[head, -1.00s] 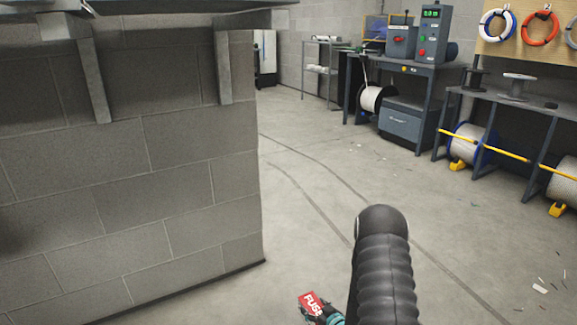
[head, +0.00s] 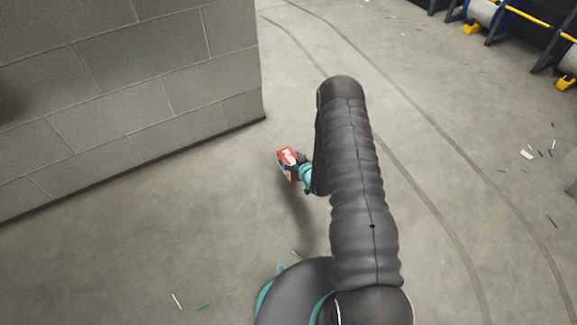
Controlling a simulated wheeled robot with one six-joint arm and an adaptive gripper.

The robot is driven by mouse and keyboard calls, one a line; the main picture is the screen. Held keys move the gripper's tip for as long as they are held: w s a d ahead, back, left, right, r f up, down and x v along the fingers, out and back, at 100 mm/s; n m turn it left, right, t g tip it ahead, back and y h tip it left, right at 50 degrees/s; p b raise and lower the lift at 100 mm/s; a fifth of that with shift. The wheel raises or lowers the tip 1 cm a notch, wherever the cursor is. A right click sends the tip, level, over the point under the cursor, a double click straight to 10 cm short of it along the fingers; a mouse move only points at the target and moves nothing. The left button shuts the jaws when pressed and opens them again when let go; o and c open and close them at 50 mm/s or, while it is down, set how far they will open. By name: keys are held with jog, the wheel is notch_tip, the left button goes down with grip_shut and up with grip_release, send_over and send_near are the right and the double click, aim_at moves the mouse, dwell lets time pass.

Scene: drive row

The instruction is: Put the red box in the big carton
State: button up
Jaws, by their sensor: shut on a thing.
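The red box (head: 288,156) has white lettering on it and shows near the middle of the head view. My gripper (head: 296,162) is shut on it and holds it above the floor, to the left of my arm's dark sleeve. The sleeve and wrist hide part of the gripper. The big carton is not in view.
A grey block wall (head: 130,90) stands on the left, its end corner close to the held box. Bare concrete floor (head: 130,250) lies around me, with small scraps. Racks with cable reels (head: 482,12) stand at the upper right.

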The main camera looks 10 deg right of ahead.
jog(key=shift+w+a+f, duration=0.35)
jog(key=shift+w, duration=0.05)
jog(key=shift+f+b, duration=0.35)
jog(key=shift+f, duration=1.6)
jog(key=shift+f, duration=0.1)
jog(key=shift+f, duration=0.1)
jog(key=o, duration=1.3)
